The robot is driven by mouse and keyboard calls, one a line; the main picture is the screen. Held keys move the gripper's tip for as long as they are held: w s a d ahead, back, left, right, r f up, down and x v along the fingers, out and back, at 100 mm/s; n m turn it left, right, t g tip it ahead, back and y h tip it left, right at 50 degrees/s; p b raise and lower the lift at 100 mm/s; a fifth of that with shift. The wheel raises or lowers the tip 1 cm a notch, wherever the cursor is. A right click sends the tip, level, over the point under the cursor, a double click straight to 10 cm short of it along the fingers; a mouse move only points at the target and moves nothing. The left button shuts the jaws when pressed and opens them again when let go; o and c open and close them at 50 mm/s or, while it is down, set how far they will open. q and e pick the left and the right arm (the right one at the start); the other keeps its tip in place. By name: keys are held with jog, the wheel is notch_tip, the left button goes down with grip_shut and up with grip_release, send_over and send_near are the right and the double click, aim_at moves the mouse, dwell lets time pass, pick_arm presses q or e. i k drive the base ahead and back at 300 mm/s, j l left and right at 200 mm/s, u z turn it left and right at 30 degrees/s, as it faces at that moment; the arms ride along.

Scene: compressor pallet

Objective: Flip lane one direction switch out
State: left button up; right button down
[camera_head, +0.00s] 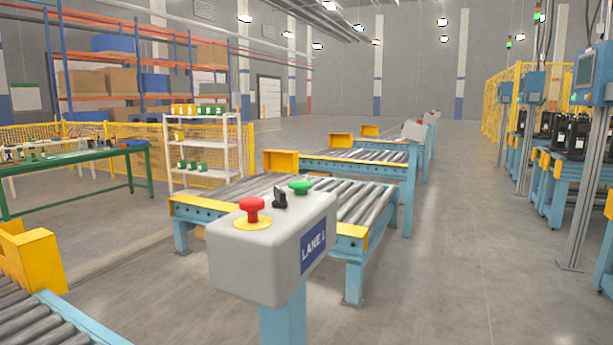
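The lane one control box (270,245) is a light grey box on a blue post in the middle foreground. A blue label reading LANE 1 (313,246) is on its right face. The black direction switch (280,198) stands up from the top of the box, between a red mushroom button (252,208) on a yellow disc and a green button (300,187). The exact direction the switch points is too small to tell. Neither of my grippers is in view.
A roller conveyor (360,203) with blue legs stands right behind the box, with more conveyors beyond. Another roller conveyor (40,325) with a yellow end stop (32,258) is at the lower left. Open floor (470,290) lies to the right, before blue stations (555,185).

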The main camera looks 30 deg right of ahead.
aim_at(281, 202)
jog(key=i+l, duration=0.15)
jog(key=l, duration=0.2)
jog(key=i+l, duration=0.15)
jog(key=l, duration=0.15)
jog(key=i+l, duration=0.15)
jog(key=l, duration=0.2)
jog(key=i+l, duration=0.15)
jog(key=l, duration=0.2)
